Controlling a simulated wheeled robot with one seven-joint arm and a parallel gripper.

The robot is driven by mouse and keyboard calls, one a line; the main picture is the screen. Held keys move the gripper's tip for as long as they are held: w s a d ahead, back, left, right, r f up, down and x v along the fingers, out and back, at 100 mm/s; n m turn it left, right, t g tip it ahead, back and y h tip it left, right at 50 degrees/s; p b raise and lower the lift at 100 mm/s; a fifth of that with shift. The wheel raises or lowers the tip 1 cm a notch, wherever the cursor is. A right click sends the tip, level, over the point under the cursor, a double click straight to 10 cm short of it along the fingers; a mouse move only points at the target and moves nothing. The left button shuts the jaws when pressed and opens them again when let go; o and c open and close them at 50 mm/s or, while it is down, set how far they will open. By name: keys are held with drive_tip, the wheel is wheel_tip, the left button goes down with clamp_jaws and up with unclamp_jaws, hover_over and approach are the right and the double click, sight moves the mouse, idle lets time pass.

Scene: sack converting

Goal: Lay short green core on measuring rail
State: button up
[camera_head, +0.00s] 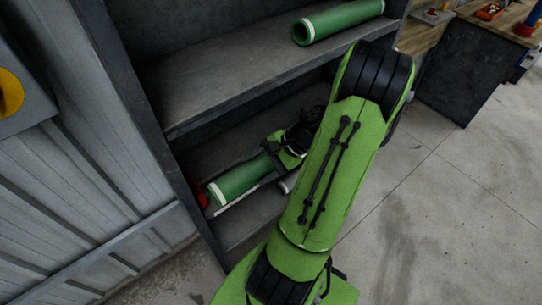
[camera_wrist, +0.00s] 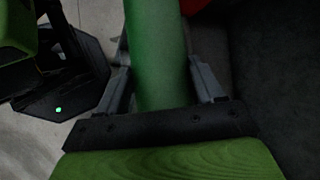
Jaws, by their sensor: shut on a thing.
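A green core (camera_head: 236,180) with a pale end ring is at the lower shelf in the head view. My gripper (camera_head: 272,155) is shut on it, near its far end, with my arm reaching in from the right. In the wrist view the green core (camera_wrist: 158,50) runs between the two grey fingers of my gripper (camera_wrist: 164,82). A pale, narrow rail-like strip (camera_head: 236,203) with a red piece (camera_head: 202,200) at its left end lies along the core. I cannot tell whether the core touches it. My arm and gripper hide the core's far end.
Another green core (camera_head: 340,20) with white end rings lies on the upper shelf (camera_head: 230,85). A pale grey rounded thing (camera_head: 288,183) shows beside my gripper on the lower shelf. The shelf's side panel (camera_head: 135,110) stands close on the left. Open concrete floor (camera_head: 440,200) lies to the right.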

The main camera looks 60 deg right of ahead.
drive_tip(key=shift+w+d+f+b, duration=0.7)
drive_tip(key=shift+w+d, duration=0.65)
drive_tip(key=shift+w, duration=3.55)
wheel_tip(320, 180, down, 5)
drive_tip(key=b, duration=0.6)
drive_tip(key=shift+s+f, duration=0.1)
drive_tip(key=shift+f, duration=0.05)
drive_tip(key=shift+a, duration=0.35)
drive_tip(key=o, duration=1.5)
drive_tip(key=shift+o, duration=0.2)
